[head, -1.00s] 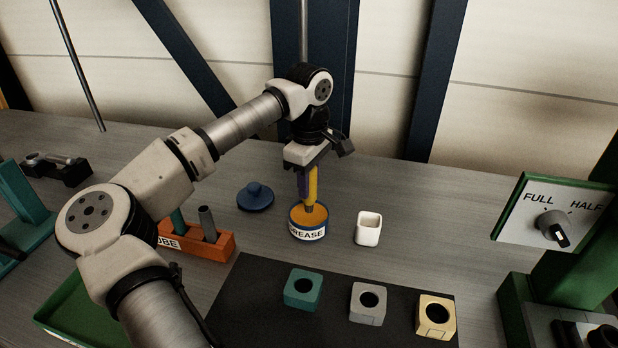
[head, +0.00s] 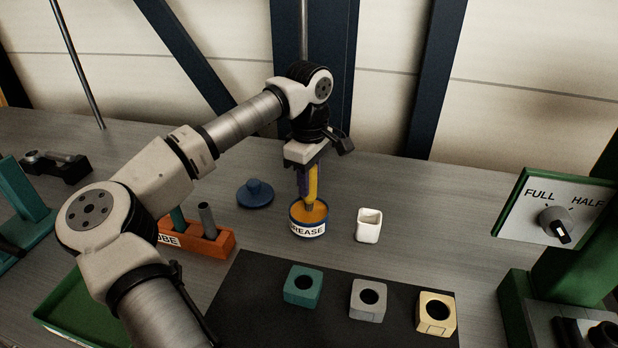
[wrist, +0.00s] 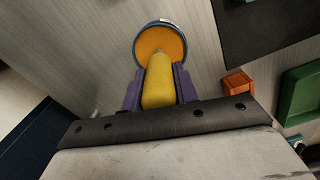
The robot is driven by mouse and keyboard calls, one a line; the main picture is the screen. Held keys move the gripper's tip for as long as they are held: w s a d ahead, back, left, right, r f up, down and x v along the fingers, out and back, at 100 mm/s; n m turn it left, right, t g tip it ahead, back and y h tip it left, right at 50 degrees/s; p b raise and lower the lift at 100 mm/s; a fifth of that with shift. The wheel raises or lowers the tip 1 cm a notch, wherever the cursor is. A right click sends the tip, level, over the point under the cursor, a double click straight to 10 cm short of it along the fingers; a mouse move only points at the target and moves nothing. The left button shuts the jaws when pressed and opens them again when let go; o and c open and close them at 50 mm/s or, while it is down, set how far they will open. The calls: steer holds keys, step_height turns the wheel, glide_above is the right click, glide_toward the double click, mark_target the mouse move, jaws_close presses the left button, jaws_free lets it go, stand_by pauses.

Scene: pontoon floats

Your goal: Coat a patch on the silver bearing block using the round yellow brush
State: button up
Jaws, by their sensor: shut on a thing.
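My gripper (head: 308,183) is shut on the round yellow brush (head: 313,184), which points down over the open grease tin (head: 309,230). The brush's lower end is at the orange grease; I cannot tell how deep it reaches. In the wrist view the yellow handle (wrist: 158,82) sits between the purple fingers, with the orange grease (wrist: 160,45) beyond it. The silver bearing block (head: 368,300) stands on the dark mat, between a teal block (head: 303,286) and a pale gold block (head: 436,314). Nothing covers the silver block.
A blue lid (head: 256,194) lies left of the tin, and a white cup (head: 368,226) stands to its right. An orange rack (head: 215,243) and a green tray (head: 75,312) are at left. A green stand with a FULL/HALF dial panel (head: 556,215) rises at right.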

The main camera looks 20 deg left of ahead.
steer(key=shift+f+b, duration=0.3)
steer(key=shift+f, duration=0.15)
stand_by(1.1)
steer(key=shift+r+p, duration=2.3)
steer(key=shift+r, duration=1.3)
